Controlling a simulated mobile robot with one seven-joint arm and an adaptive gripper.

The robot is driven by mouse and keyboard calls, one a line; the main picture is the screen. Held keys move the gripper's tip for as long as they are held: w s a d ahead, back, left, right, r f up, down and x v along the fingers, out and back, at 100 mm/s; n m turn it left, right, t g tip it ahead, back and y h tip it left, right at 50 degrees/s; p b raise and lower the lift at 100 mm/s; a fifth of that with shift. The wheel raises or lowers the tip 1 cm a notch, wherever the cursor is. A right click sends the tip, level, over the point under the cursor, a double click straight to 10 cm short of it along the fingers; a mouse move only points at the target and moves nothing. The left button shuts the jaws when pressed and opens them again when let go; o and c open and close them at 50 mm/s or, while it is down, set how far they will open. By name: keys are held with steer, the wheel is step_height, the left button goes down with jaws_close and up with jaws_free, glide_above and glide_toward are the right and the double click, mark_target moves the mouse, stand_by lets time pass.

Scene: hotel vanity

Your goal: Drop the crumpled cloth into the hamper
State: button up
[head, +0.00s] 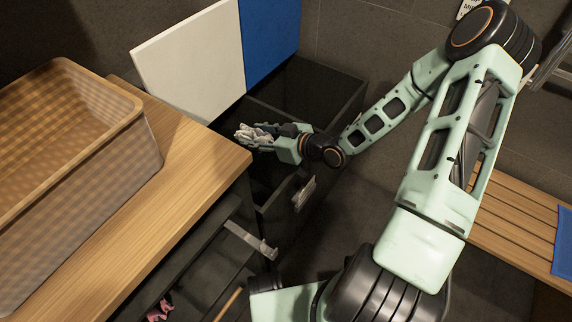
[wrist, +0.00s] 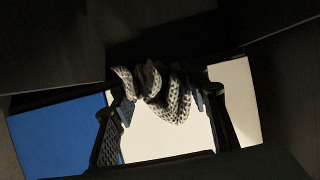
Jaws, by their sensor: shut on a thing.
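A crumpled, pale grey knitted cloth (head: 248,131) is held at the tip of my gripper (head: 262,138). The wrist view shows the cloth (wrist: 172,97) pinched between my two dark fingers. The dark hamper (head: 338,92) stands against the wall with a white lid (head: 190,60) and a blue lid (head: 268,38) raised. In the head view my gripper and the cloth are over the hamper's opening, in front of the white lid. The cloth's exact height against the rim is unclear, and the hamper's inside is mostly dark.
A wooden counter (head: 195,150) carrying a woven basket (head: 130,140) lies to the left, its corner close to my gripper. Below it is an open dark drawer or shelf with a pink item (head: 160,309). A slatted wooden bench (head: 515,230) with a blue cloth (head: 566,245) is at right.

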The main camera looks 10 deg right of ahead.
steer(key=o, duration=1.1)
steer(key=shift+o, duration=0.2)
steer(key=v, duration=1.2)
steer(key=shift+r, duration=0.1)
